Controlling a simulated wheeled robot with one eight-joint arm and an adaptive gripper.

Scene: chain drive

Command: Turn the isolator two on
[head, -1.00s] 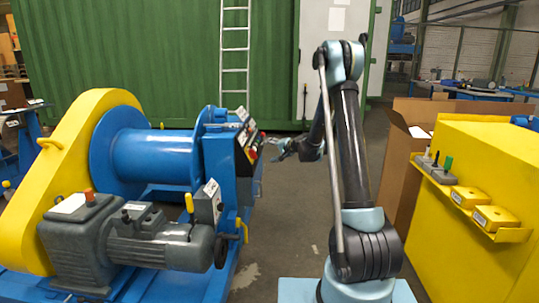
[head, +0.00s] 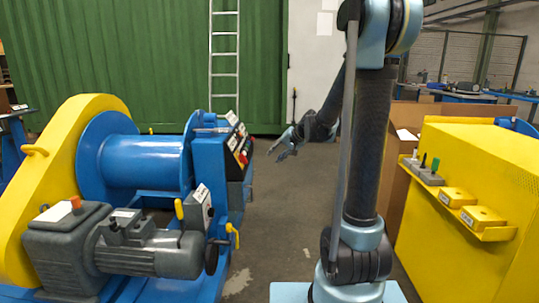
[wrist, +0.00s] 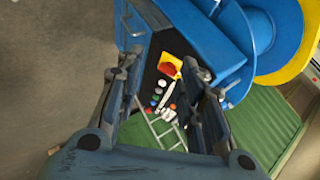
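A red rotary switch on a yellow plate (wrist: 170,67) sits on a black control panel (wrist: 151,80) on the blue winch frame, with several coloured buttons beside it. In the head view the switch (head: 240,158) shows small on the panel's slanted face. I cannot read which switch is isolator two. My gripper (head: 277,151) hangs in free air to the right of the panel, apart from it. In the wrist view my gripper (wrist: 160,62) has its two fingers wide apart, with the switch framed between them and nothing held.
A blue drum winch (head: 135,160) with a grey motor (head: 150,248) fills the left. A small grey box with a lever (head: 196,207) stands near the motor. A yellow cabinet (head: 480,170) with a shelf stands right. The floor between is clear.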

